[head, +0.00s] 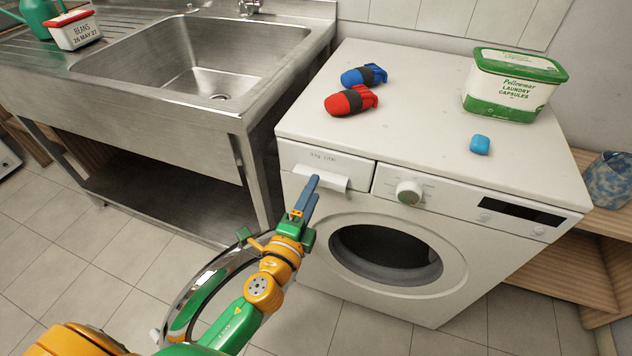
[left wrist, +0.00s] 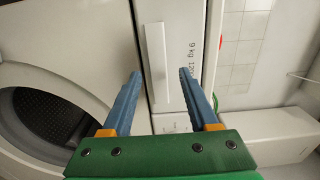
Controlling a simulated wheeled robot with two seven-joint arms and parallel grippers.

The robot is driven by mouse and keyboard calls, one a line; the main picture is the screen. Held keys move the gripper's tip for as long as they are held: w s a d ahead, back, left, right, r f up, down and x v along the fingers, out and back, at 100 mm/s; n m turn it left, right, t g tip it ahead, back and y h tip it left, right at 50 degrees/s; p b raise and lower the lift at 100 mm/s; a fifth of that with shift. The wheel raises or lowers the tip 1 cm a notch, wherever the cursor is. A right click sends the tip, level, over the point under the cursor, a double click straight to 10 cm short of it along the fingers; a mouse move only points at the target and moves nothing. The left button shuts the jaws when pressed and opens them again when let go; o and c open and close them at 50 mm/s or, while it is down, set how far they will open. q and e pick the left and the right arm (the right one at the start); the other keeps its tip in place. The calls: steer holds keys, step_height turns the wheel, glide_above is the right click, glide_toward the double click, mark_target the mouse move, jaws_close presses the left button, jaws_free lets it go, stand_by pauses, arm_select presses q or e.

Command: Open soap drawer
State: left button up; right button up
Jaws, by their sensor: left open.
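The soap drawer (head: 305,160) is the white panel at the top left of the washing machine's front, and it looks flush with the machine. Its white handle (head: 336,183) sticks out low on the panel. My left gripper (head: 314,186) is open in front of the handle, fingers pointing at the drawer. In the left wrist view the handle (left wrist: 157,62) lies ahead between the two blue fingertips of the gripper (left wrist: 160,73), nearer the left one. The drawer front (left wrist: 182,40) shows beside it. I see no clear contact. My right gripper is not in view.
The washing machine's chrome-rimmed round door (head: 181,323) stands open at lower left, behind my left arm. A dial (head: 409,193) sits right of the drawer. Red (head: 350,100) and blue (head: 363,75) bundles, a capsule tub (head: 512,88) and a blue capsule (head: 480,144) rest on top.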

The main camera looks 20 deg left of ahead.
arm_select(q)
steer(key=shift+w+f, duration=0.15)
steer(key=shift+w, duration=0.85)
jaws_close()
stand_by(0.6)
